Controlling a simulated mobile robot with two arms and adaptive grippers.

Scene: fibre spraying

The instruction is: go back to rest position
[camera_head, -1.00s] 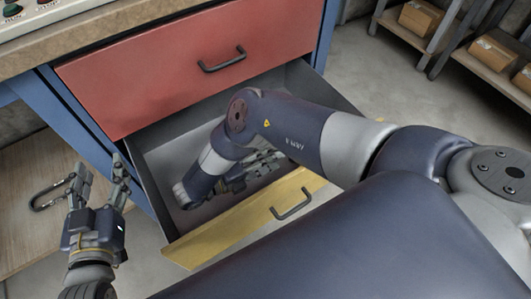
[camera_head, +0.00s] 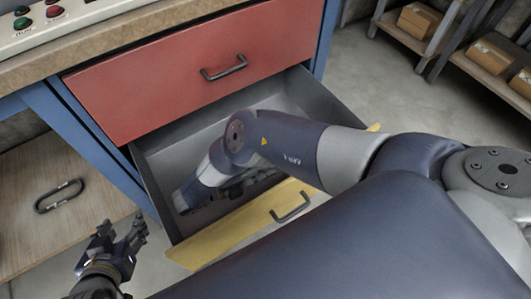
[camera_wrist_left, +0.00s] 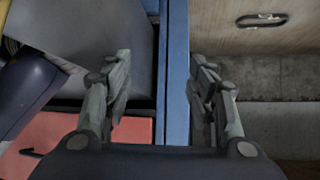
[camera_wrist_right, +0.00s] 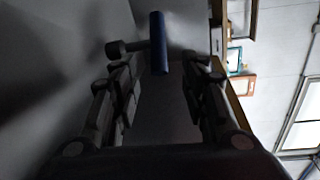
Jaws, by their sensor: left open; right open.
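My left gripper (camera_head: 122,232) is open and empty at the lower left of the head view, in front of the workbench. In the left wrist view its fingers (camera_wrist_left: 160,80) stand wide apart, with a blue cabinet post behind them. My right arm reaches into the open drawer, and my right gripper (camera_head: 240,184) is low inside it, partly hidden by my arm. In the right wrist view its fingers (camera_wrist_right: 162,88) are apart, with nothing clearly held. A dark blue bar (camera_wrist_right: 159,43) shows beyond them; I cannot tell what it is.
The yellow-fronted drawer (camera_head: 225,232) is pulled out below a closed red drawer (camera_head: 170,85). A control box (camera_head: 75,12) is on the bench. Shelves with boxes (camera_head: 425,20) stand at back right.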

